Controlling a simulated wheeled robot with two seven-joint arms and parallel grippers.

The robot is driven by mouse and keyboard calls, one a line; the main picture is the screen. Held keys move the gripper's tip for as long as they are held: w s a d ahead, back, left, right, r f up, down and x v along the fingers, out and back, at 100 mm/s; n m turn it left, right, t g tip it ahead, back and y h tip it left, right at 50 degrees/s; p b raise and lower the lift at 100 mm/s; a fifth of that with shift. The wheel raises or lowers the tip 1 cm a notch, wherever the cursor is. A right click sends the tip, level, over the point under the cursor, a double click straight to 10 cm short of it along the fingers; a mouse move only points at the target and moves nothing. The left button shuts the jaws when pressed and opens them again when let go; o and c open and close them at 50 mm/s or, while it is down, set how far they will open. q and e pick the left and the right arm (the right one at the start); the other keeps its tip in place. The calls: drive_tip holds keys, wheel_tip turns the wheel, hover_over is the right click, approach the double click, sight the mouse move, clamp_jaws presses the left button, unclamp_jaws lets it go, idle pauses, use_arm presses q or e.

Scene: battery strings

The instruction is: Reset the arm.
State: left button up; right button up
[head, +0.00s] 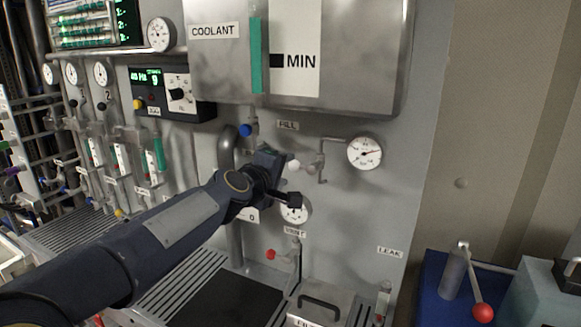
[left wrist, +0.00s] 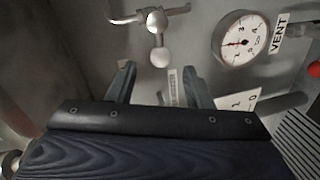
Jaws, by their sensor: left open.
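My left arm reaches in from the left in the head view, and its gripper (head: 281,178) is in front of the grey panel, below the FILL label. In the left wrist view its two fingers (left wrist: 156,88) stand apart with nothing between them. A valve with a white ball knob (head: 293,164) is just beyond the fingertips; it also shows in the left wrist view (left wrist: 159,56). I cannot tell whether the fingers touch it. My right gripper is not in view.
The steel COOLANT tank (head: 360,60) juts out above the gripper. A gauge (head: 365,153) is right of the valve, and another gauge (head: 294,211) is just below the gripper. A red-knobbed lever (head: 481,311) stands at the lower right.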

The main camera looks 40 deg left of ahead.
use_arm(q)
drive_tip(key=shift+s+d+r, duration=0.1)
drive_tip(key=shift+s+d, duration=0.15)
drive_tip(key=shift+s, duration=0.4)
drive_tip(key=s+d+f+m+g+h, duration=0.25)
drive_tip(key=d+f+m, duration=0.25)
drive_tip(key=d, duration=0.3)
drive_tip(key=s+d+f+m+g+h, duration=0.1)
drive_tip(key=s+d+f+m+h, duration=0.35)
drive_tip(key=d, duration=0.35)
drive_tip(key=s+d+f+m+g+h, duration=0.1)
drive_tip(key=s+d+f+m+g, duration=0.5)
drive_tip(key=s+f, duration=0.6)
drive_tip(key=d+f+m, duration=0.1)
drive_tip(key=d+m, duration=0.1)
drive_tip(key=d, duration=0.1)
drive_tip(key=shift+s+f+h, duration=0.2)
drive_tip(key=shift+f+h, duration=0.1)
drive_tip(key=shift+f, duration=0.1)
